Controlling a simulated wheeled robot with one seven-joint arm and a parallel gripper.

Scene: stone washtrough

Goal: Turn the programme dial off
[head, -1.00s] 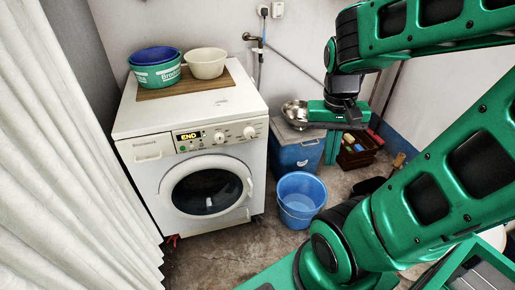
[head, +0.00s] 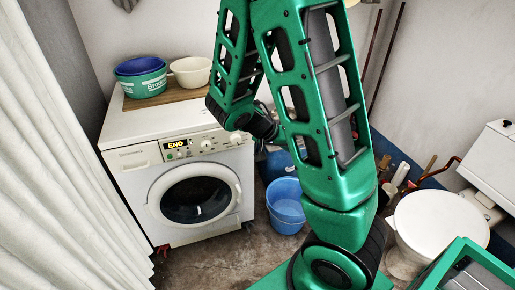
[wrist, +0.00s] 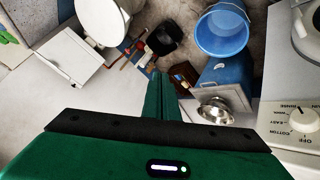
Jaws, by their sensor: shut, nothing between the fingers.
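The programme dial (wrist: 303,120) is a round white knob on the washing machine's panel, at the right edge of the wrist view. Printed words around it include OFF, COTTON, EASY and RINSE, seen upside down. In the head view it is the right-hand knob (head: 235,138) of two on the white washing machine (head: 130,160). The lit display (head: 176,144) reads END.
A blue bucket (head: 286,205) stands on the floor right of the machine. Basins (head: 142,80) sit on a board on top. A toilet (head: 436,222) stands at right.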

